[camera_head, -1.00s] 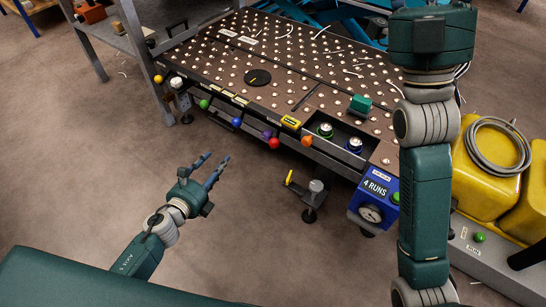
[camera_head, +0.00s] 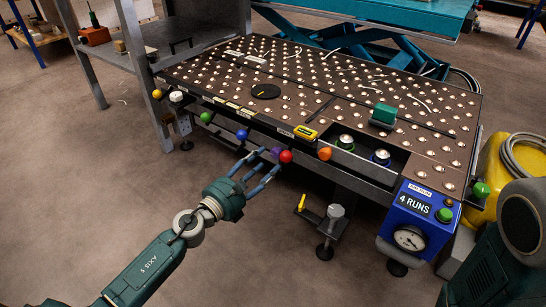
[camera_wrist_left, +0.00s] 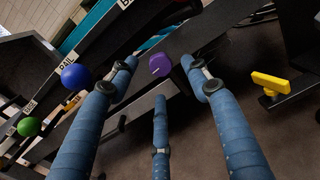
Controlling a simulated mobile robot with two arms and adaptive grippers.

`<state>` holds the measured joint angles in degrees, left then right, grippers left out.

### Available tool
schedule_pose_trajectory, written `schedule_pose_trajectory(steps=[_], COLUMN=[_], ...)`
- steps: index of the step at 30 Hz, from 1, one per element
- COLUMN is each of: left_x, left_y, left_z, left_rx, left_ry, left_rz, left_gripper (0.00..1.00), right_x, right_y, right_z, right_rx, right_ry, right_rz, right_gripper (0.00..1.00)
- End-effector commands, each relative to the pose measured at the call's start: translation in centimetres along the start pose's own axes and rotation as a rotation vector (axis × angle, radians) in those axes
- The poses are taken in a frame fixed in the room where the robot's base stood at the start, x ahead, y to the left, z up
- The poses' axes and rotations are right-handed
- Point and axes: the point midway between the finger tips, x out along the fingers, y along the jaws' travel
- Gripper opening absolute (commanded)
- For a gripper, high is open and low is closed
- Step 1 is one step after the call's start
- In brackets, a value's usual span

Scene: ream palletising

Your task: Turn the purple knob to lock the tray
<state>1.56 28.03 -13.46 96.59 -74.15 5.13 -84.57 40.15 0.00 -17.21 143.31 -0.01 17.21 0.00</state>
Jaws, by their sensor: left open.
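The purple knob (camera_head: 276,152) is on the front rail of the ball-topped table, between the blue knob (camera_head: 242,134) and the red knob (camera_head: 286,156). My left gripper (camera_head: 263,168) is open, its fingers spread and pointing at the purple knob from the front. In the left wrist view the purple knob (camera_wrist_left: 160,65) shows beyond the fingertips, framed between the two upper fingers, with a small gap apparent. The gripper holds nothing. A recessed tray (camera_head: 398,172) with two round cups is in the table's front right. My right gripper is out of view.
A green knob (camera_head: 206,117) and yellow knob (camera_head: 157,94) are further left on the rail; an orange knob (camera_head: 324,154) is to the right. A yellow-handled clamp (camera_head: 301,203) hangs below. A blue gauge box (camera_head: 420,215) stands at front right. The floor before the table is clear.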

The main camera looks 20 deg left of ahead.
Motion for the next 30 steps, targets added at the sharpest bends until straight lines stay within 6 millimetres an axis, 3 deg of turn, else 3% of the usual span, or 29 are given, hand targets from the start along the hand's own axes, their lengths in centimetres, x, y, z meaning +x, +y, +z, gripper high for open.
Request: schedule_pose_trajectory(steps=[3,9,20,27,30], left_x=[2.3,4.5,5.0,5.0,5.0], left_y=[0.0,0.0,0.0,0.0,0.0], left_z=[0.0,-0.1,-0.1,-0.1,-0.1], left_rx=[0.000,-0.001,-0.003,-0.003,-0.003], left_ry=[-0.001,0.000,0.001,0.001,0.000], left_rz=[0.000,0.001,0.000,0.000,0.000], left_gripper=[0.48,0.48,0.48,0.03,0.03], right_x=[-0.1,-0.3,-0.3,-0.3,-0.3], right_y=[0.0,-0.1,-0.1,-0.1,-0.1], right_z=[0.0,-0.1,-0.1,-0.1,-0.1], right_rx=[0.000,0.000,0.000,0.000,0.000], right_ry=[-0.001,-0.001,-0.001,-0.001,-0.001], right_rz=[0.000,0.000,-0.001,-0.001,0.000], right_gripper=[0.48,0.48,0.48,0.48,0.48])
